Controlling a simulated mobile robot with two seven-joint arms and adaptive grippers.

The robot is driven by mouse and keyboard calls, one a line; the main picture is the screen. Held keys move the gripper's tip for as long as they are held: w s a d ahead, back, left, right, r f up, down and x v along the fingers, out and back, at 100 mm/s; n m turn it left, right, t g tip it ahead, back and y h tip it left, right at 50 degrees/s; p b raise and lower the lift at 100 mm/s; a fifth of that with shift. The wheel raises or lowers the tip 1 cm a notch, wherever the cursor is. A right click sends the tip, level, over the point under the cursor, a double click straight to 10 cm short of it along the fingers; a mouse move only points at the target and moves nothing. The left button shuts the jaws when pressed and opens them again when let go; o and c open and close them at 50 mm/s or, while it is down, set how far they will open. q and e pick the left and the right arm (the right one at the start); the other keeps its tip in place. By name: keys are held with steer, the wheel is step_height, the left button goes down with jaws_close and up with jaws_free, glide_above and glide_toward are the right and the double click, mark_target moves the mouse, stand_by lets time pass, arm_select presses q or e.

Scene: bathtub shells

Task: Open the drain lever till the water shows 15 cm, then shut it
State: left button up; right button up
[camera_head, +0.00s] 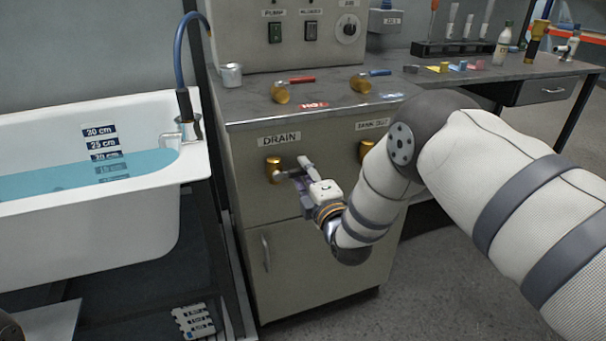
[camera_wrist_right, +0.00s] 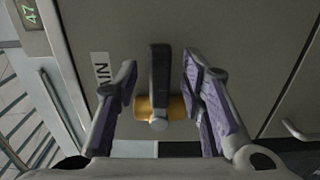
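The drain lever (camera_wrist_right: 159,75) is a dark bar on a brass valve body (camera_wrist_right: 175,106). The valve also shows in the head view (camera_head: 273,169), on the cabinet front below the DRAIN label (camera_head: 279,139). My right gripper (camera_wrist_right: 159,88) is open, with one purple-padded finger on each side of the lever. Gaps show on both sides, narrower on the right. In the head view my right gripper (camera_head: 294,172) is at the valve. The water (camera_head: 90,173) in the white tub (camera_head: 100,235) stands at about the 20 cm mark (camera_head: 106,156). My left gripper is not clearly visible.
A second brass valve (camera_head: 366,150) is partly hidden behind my right arm. Red (camera_head: 295,80) and blue (camera_head: 373,73) levers stand on the counter (camera_head: 240,103), near a metal cup (camera_head: 231,75). A blue hose (camera_head: 180,55) rises at the tub's right end.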

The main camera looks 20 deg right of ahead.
steer(key=shift+w, duration=0.75)
jaws_close()
steer(key=shift+a+f+m+b, duration=0.3)
steer(key=shift+f+m, duration=0.45)
steer(key=shift+m, duration=0.9)
steer(key=shift+a+f+m+b, duration=0.15)
steer(key=shift+a+f+m, duration=0.5)
steer(key=shift+m, duration=0.95)
steer(key=shift+a+f+m+b, duration=0.2)
steer(key=shift+f+m, duration=0.7)
steer(key=shift+m, duration=0.75)
